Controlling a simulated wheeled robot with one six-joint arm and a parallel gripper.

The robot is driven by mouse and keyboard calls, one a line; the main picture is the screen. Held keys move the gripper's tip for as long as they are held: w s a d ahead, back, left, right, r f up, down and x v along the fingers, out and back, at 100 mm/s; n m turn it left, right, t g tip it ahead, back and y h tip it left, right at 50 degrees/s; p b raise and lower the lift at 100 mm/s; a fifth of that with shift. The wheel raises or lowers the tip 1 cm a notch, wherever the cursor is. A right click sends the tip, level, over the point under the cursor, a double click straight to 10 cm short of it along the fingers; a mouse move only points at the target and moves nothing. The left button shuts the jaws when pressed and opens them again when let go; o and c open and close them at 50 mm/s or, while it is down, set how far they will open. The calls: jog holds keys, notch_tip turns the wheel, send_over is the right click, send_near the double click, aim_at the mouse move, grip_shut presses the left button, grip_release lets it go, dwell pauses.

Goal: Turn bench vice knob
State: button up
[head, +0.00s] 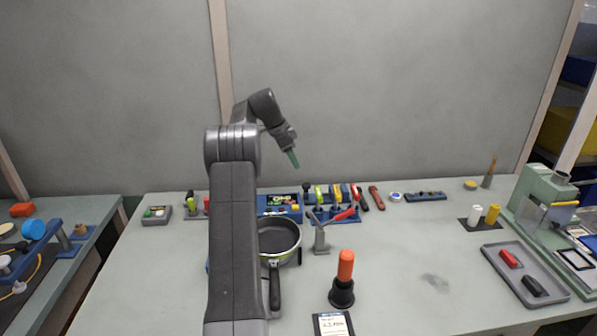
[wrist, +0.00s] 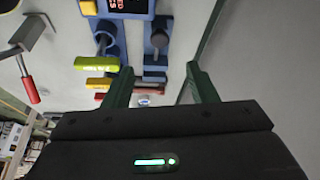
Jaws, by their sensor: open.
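My gripper (head: 292,158) is raised above the back of the bench, with its green fingers pointing down to the right. In the wrist view its two fingers (wrist: 159,69) stand wide apart with nothing held between them. A blue fixture with a round dark knob (wrist: 159,39) on a stem shows beyond and between the fingertips, apart from them. I take this for the vice knob, but cannot be sure. In the head view, a small dark knob (head: 306,187) stands in the back row of blue fixtures; I cannot tell whether it is the same one.
Beside the knob fixture is a blue fixture with a yellow-green handle (wrist: 97,63). A red-handled lever (head: 345,214), a pan (head: 285,252) and an orange-handled tool (head: 345,268) stand in front of the row. A grey tray (head: 552,284) lies at right. The bench's middle right is mostly clear.

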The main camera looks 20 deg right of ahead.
aim_at(306, 184)
jog(key=shift+v, duration=1.4)
jog(key=shift+f, duration=0.1)
jog(key=x, duration=1.3)
jog(key=shift+d+f, duration=0.1)
jog(key=shift+f, duration=0.2)
